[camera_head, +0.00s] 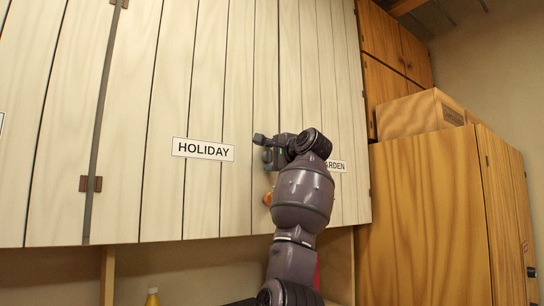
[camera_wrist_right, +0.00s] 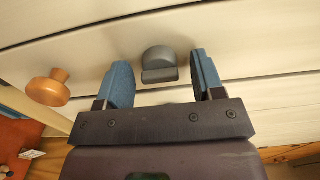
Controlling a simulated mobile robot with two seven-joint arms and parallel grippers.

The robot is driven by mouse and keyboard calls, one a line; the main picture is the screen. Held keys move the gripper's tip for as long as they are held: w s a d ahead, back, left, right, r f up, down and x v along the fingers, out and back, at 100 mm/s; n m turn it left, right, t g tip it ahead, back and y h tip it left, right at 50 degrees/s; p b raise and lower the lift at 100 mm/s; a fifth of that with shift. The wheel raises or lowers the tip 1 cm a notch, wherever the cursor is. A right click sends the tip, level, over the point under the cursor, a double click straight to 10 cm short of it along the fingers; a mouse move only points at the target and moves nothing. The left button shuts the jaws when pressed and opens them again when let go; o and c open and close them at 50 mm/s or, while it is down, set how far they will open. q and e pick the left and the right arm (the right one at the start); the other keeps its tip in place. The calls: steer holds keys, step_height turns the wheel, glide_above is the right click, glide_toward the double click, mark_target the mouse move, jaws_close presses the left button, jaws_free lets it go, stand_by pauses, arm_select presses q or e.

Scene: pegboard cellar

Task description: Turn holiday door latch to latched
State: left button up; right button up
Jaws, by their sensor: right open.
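The pale plank holiday door (camera_head: 215,85) carries a white HOLIDAY sign (camera_head: 203,149). My right gripper (camera_head: 267,152) is at the door's right edge, to the right of the sign. In the right wrist view my right gripper (camera_wrist_right: 161,70) is open, with one blue finger on each side of the dark grey latch (camera_wrist_right: 159,62). Gaps show between the latch and both fingers, so they do not grip it. I cannot tell the latch's setting from its rounded shape. In the head view the gripper largely covers the latch. My left gripper is not in view.
A round wooden knob (camera_wrist_right: 48,87) is left of the fingers in the wrist view; it also shows below the gripper in the head view (camera_head: 267,199). A second sign (camera_head: 336,166) is partly covered by my arm. A wooden cabinet (camera_head: 425,220) with a box (camera_head: 410,114) stands right.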

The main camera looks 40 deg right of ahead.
steer(key=c, duration=0.9)
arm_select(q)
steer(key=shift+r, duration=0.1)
arm_select(e)
steer(key=shift+c, duration=0.2)
